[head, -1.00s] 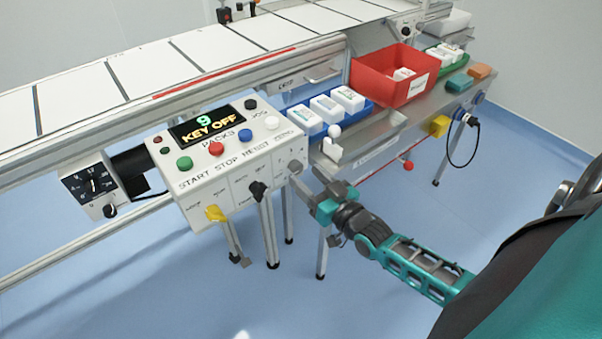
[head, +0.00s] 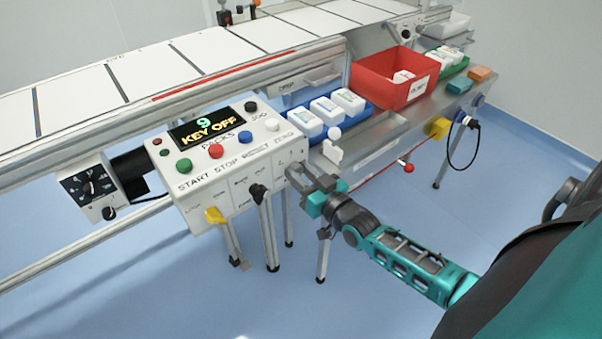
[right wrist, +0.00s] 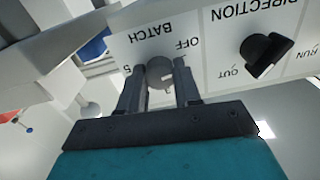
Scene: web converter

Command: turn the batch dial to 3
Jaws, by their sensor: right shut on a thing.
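The batch dial (right wrist: 160,71) is a small grey knob on the front of the white control box, below the word BATCH, which appears upside down in the right wrist view. OFF and a 5 are readable beside it; other marks are hidden by the fingers. A small pale mark shows on the knob, but I cannot tell which number it points to. My right gripper (right wrist: 161,88) has one finger on each side of the knob and is shut on it. In the head view my right gripper (head: 297,173) covers the dial at the box's right end. My left gripper is out of view.
The control box display (head: 208,130) reads 9 and KEY OFF. A black direction knob (right wrist: 264,53) sits beside the dial, and a yellow key switch (head: 214,215) is further left. A white-knobbed lever (head: 333,143), blue tray (head: 366,117) and red bin (head: 380,85) lie to the right.

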